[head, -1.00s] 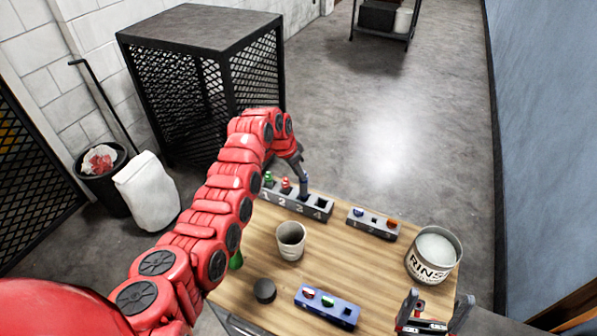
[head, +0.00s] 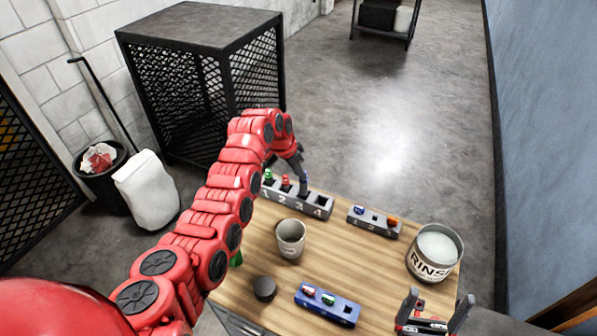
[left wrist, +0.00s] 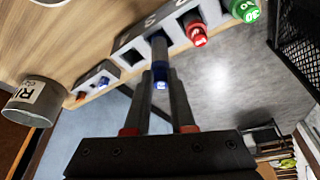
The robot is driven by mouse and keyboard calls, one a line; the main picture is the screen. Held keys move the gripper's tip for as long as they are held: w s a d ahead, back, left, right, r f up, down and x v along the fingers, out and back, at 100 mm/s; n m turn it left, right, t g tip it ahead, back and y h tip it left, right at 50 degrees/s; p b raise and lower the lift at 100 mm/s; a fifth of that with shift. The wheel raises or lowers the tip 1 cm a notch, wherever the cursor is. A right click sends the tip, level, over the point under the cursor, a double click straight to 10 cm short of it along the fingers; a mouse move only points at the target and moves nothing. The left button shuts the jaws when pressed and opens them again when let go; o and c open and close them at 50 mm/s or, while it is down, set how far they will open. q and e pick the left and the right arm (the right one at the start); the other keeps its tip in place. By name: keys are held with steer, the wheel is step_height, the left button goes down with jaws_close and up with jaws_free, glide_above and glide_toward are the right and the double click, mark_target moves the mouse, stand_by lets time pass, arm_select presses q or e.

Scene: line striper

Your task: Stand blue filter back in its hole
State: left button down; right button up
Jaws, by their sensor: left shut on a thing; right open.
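The blue filter (left wrist: 161,80) has a blue cap and a grey body. My left gripper (left wrist: 160,88) is shut on it near the cap. The grey body points into the third hole of the grey numbered rack (left wrist: 124,40), and its lower end is hidden; I cannot tell how deep it sits. In the head view my left gripper (head: 303,185) is at the rack (head: 287,207), with the filter mostly hidden by the fingers. The red filter (head: 286,183) stands in hole 2 and the green filter (head: 268,176) in hole 1. Hole 4 is empty. My right gripper (head: 437,312) is open and empty.
A smaller grey block (head: 373,228) holds blue and orange pieces. A blue block (head: 327,312) holds red and green pieces. A pale cup (head: 291,238), a dark round lid (head: 264,289) and a RINSE bucket (head: 434,253) stand on the wooden table (head: 330,262).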

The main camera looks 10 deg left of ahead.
arm_select(q)
steer(key=shift+b, duration=0.45)
stand_by(0.6)
steer(key=shift+f+b, duration=1.4)
steer(key=shift+f, duration=0.1)
steer(key=shift+b, duration=0.45)
stand_by(0.5)
steer(key=shift+f, duration=0.2)
steer(key=shift+s+f+b, duration=0.15)
steer(key=shift+f+b, duration=0.05)
steer(key=shift+b, duration=0.25)
